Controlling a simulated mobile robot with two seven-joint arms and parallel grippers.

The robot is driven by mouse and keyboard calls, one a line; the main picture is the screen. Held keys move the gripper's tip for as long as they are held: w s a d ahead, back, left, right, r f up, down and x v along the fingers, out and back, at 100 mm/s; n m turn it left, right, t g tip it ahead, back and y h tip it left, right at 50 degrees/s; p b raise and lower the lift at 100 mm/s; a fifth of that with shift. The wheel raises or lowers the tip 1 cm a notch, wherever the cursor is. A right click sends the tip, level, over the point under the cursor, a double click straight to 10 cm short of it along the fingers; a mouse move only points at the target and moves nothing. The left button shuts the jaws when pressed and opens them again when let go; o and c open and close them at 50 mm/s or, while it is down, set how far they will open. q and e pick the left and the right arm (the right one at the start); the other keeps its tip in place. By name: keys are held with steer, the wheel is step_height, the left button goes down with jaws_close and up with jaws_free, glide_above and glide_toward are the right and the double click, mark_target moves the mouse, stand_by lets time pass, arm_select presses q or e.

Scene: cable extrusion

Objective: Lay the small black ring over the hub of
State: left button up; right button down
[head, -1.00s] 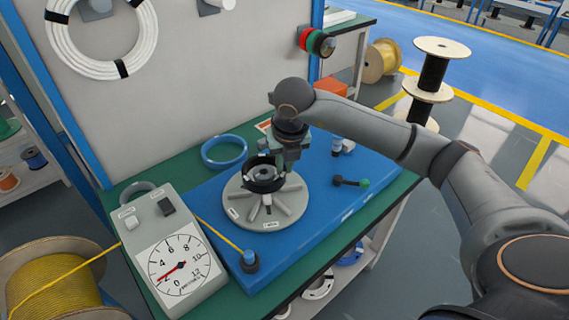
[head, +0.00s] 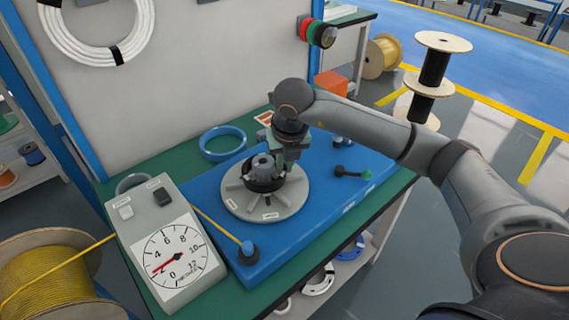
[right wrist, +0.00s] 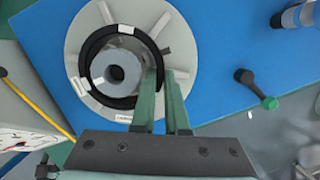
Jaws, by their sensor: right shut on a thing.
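The small black ring (head: 259,186) is around the grey hub (head: 262,162) of the round grey spoked plate (head: 291,197). My right gripper (head: 281,166) is at the ring's far right side, low over the plate. In the right wrist view its green fingers (right wrist: 164,78) are shut on the right side of the ring (right wrist: 86,53). The hub (right wrist: 114,70) shows inside the ring there, left of the ring's middle. Whether the ring touches the plate's spokes cannot be told. My left gripper is in neither view.
The plate stands on a blue base (head: 240,258) on a green bench. A dial box (head: 172,250) stands left, a blue ring (head: 222,143) lies behind, and a green-knobbed lever (head: 352,174) is on the right. A yellow cable runs to a post (head: 248,250).

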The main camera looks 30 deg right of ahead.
steer(key=shift+f+b, duration=0.35)
stand_by(0.3)
steer(key=c, duration=0.8)
jaws_free()
steer(key=shift+c, duration=0.2)
steer(key=shift+a, duration=0.1)
steer(key=shift+s+a, duration=0.1)
step_height(320, 180, up, 8)
steer(key=p, duration=0.5)
steer(key=shift+r, duration=0.15)
